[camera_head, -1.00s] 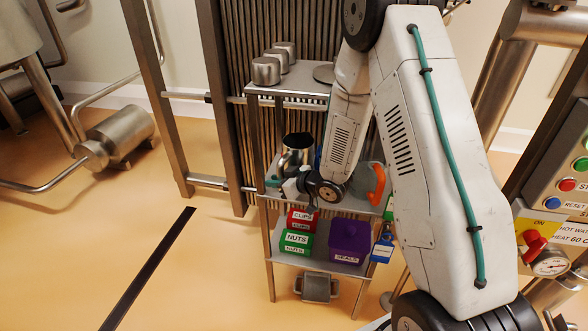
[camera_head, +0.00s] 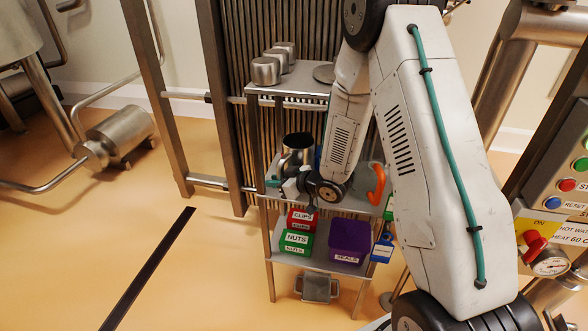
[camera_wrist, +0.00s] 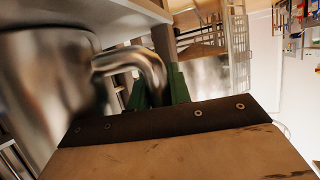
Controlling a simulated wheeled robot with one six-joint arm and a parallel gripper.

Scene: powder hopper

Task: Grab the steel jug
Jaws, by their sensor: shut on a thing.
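The steel jug (camera_head: 297,147) stands on the middle shelf of the rack in the head view, dark at its open top. In the wrist view the jug's shiny body (camera_wrist: 45,85) fills the left side, and its curved handle (camera_wrist: 140,58) reaches right. My gripper (camera_wrist: 158,88) has its green fingers on either side of the handle, shut on it. In the head view my gripper (camera_head: 277,182) is at the jug's near lower side, and my wrist covers part of the shelf. The jug looks upright; whether it touches the shelf is hidden.
Metal canisters (camera_head: 265,70) stand on the top shelf (camera_head: 300,91). An orange handle (camera_head: 377,184) shows right of my wrist. Below are a red clips bin (camera_head: 301,219), a green nuts bin (camera_head: 296,242) and a purple seals bin (camera_head: 350,238). Floor left of the rack is open.

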